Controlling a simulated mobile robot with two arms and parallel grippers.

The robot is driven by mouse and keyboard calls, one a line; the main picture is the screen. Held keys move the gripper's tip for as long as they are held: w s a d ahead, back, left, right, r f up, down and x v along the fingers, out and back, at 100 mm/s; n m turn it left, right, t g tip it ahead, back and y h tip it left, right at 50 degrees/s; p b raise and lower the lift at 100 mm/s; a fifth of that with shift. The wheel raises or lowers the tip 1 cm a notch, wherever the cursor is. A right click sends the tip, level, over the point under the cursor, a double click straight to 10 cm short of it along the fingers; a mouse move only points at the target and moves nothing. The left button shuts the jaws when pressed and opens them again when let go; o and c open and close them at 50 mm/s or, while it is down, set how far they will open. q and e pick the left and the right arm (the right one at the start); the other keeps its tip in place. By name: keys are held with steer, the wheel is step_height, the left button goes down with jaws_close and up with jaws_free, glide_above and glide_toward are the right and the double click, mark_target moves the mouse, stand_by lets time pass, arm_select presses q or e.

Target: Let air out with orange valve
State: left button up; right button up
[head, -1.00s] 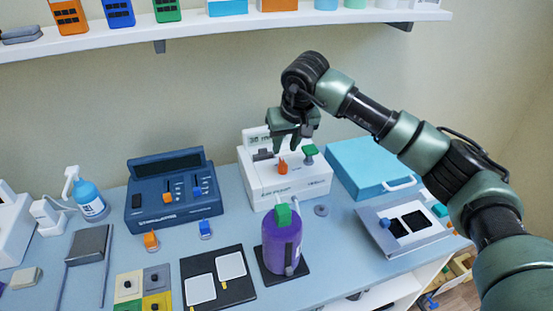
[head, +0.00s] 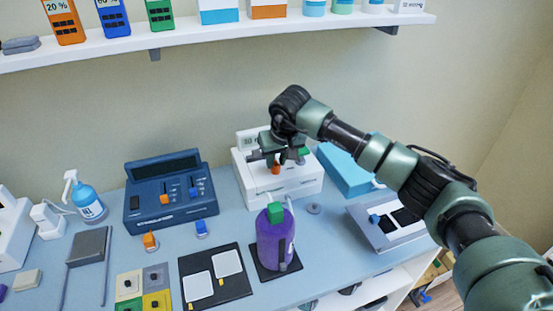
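The orange valve (head: 276,168) stands on the top of a white box-shaped device (head: 290,186) near the back of the table. A green knob (head: 304,153) sits to its right on the same device, partly hidden by my gripper. My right gripper (head: 277,160) is over the device, with its fingers pointing down at the orange valve. The fingers look apart around or just above the valve; I cannot tell whether they touch it. My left gripper is not in view.
A purple bottle with a green top (head: 276,238) stands in front of the device. A blue console (head: 170,190) is to the left, and a light blue case (head: 345,172) is to the right under my arm. A shelf (head: 200,40) runs above.

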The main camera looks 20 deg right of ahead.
jaws_close()
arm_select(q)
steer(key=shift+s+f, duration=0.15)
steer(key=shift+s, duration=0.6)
